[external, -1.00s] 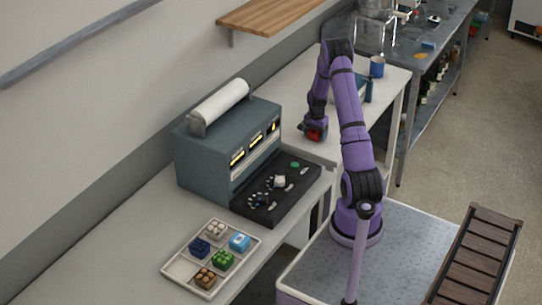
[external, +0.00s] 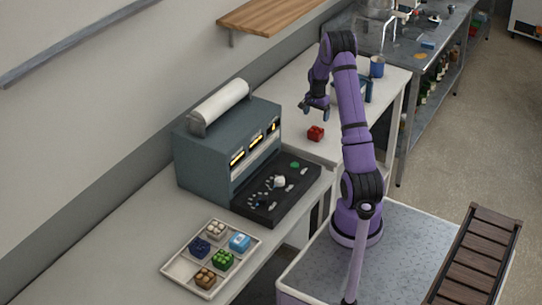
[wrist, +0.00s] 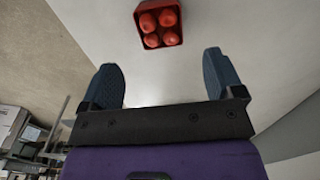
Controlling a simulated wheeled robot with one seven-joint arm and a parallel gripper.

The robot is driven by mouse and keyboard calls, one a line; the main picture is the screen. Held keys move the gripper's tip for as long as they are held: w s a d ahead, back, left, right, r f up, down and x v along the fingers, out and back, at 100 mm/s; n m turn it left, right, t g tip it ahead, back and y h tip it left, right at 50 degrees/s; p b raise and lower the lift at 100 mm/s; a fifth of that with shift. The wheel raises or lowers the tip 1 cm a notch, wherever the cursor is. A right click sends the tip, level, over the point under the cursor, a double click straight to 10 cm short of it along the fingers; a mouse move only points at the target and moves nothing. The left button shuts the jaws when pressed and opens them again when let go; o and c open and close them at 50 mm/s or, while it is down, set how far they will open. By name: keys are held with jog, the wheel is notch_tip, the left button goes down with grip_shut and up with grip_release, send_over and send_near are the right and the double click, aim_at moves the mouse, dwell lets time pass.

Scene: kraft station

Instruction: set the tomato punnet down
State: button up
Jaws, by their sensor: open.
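The tomato punnet (external: 316,133) is a small red tray of red tomatoes. It stands on the white counter (external: 290,150), to the right of the dark grey machine. It also shows in the wrist view (wrist: 158,22), at the top, beyond the fingertips. My gripper (external: 316,108) is open and empty, raised above the counter and apart from the punnet. In the wrist view both blue fingers (wrist: 163,75) are spread wide with only bare counter between them.
The dark grey machine (external: 205,150) with a white roll on top stands left of the punnet. A sectioned tray (external: 183,268) with several small punnets lies at the front left. A blue mug (external: 377,67) stands behind the arm. Counter around the punnet is clear.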

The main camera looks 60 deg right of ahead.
jog(key=a+r+n+t, duration=0.2)
jog(key=a+r+n, duration=0.6)
jog(key=a+r, duration=1.5)
jog(key=s+a+r+n+t, duration=0.1)
jog(key=s+a+r+n, duration=0.15)
jog(key=s+a, duration=0.35)
jog(key=s+a+r+n+t, duration=0.1)
jog(key=s+a+r+n, duration=0.15)
jog(key=a, duration=0.65)
jog(key=s+a+n+t, duration=0.1)
jog(key=s+a+n, duration=0.4)
jog(key=s, duration=0.7)
jog(key=shift+s+a+r, duration=0.25)
jog(key=shift+s+a, duration=0.1)
jog(key=shift+a, duration=0.75)
